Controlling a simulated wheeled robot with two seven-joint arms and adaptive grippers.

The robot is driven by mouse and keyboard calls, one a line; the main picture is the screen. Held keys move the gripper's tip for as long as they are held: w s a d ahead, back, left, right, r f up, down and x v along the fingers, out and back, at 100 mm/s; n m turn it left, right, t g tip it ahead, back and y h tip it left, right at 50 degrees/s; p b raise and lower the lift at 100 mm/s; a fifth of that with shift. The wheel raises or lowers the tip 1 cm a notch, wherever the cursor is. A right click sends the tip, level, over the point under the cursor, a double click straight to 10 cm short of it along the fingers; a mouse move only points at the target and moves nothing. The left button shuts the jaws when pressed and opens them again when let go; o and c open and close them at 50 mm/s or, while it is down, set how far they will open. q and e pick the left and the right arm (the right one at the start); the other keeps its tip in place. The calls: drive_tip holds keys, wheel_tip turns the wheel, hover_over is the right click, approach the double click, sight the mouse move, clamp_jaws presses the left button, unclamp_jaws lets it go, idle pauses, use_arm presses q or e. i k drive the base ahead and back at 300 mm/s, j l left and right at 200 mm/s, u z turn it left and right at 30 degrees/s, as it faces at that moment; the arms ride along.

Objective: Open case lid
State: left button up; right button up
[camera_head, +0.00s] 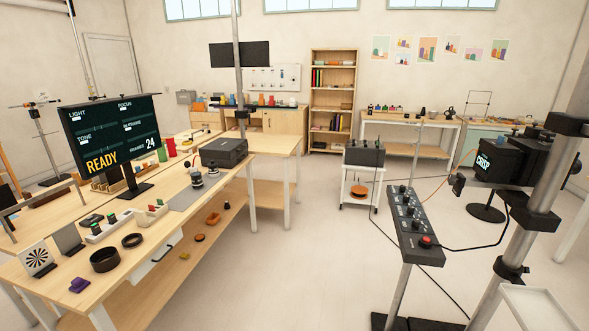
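A dark, box-shaped case (223,152) sits on the far end of the wooden workbench, left of the picture's middle. Its top looks flat and closed, though its latch and seam are too small to make out. Another dark box (364,155) with small knobs on top stands on a white cart further back; I cannot tell which of the two boxes is the case with the lid. Neither of my grippers is in view.
The long workbench (135,218) on the left holds a monitor (110,137) reading READY, a black ring (105,260) and small parts. A control panel (415,226) on a stand and a camera rig (505,160) stand at right. The floor (290,270) between is clear.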

sight(226, 148)
drive_tip(key=i+u, duration=0.45)
drive_tip(key=i, duration=0.35)
drive_tip(key=i+u, duration=0.1)
drive_tip(key=i, duration=0.8)
drive_tip(key=i+z, duration=0.3)
drive_tip(key=i, duration=0.55)
drive_tip(key=i+z, duration=0.15)
drive_tip(key=i, duration=1.05)
drive_tip(key=z, duration=0.2)
